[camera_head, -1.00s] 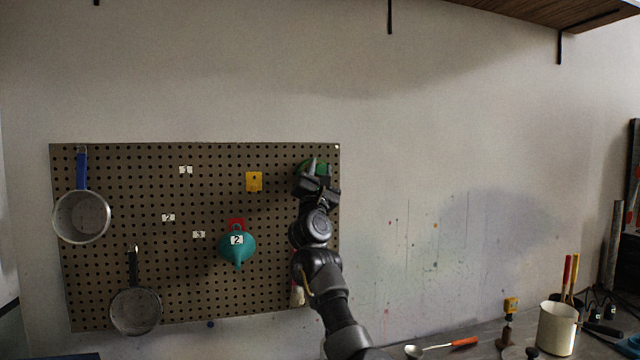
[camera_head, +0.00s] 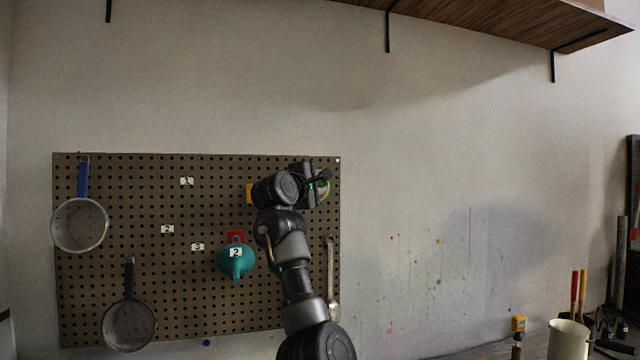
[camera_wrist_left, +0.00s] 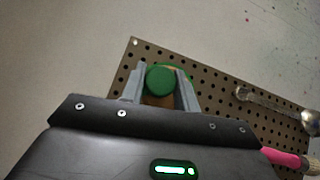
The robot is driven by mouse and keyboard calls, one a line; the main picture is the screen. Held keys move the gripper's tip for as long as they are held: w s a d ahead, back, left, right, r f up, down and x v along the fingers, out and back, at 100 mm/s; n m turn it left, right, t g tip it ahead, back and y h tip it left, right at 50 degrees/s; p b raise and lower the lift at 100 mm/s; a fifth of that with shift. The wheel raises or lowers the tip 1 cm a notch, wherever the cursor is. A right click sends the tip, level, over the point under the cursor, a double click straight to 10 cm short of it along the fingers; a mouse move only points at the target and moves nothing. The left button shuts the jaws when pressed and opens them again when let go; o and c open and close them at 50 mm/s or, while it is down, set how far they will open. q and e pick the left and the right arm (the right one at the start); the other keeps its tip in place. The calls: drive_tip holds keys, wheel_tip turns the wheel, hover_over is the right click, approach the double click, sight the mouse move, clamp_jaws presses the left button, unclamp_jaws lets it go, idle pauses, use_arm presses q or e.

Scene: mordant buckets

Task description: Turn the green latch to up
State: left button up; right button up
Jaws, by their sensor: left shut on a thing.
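The green latch (camera_head: 326,188) is at the upper right of the pegboard (camera_head: 110,172), mostly hidden behind my gripper in the head view. In the left wrist view its round green face (camera_wrist_left: 160,79) sits between my two grey fingers, with a tan part below it. My left gripper (camera_wrist_left: 160,84) is shut on the latch; it also shows at the pegboard in the head view (camera_head: 318,184). Which way the latch points cannot be made out. My right gripper is not in view.
A yellow piece (camera_head: 249,194) is partly hidden just left of my wrist. Two pans (camera_head: 80,225) (camera_head: 129,325) hang at left.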

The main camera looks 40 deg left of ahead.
use_arm(q)
drive_tip(key=m+g+p, duration=0.3)
drive_tip(key=shift+r+h, duration=0.2)
drive_tip(key=shift+h, duration=0.1)
drive_tip(key=shift+f+m+g+p, duration=0.15)
drive_tip(key=shift+m+g+p, duration=0.85)
drive_tip(key=shift+g+p, duration=0.25)
drive_tip(key=o, duration=1)
drive_tip(key=shift+w, duration=0.1)
drive_tip(key=shift+c, duration=0.2)
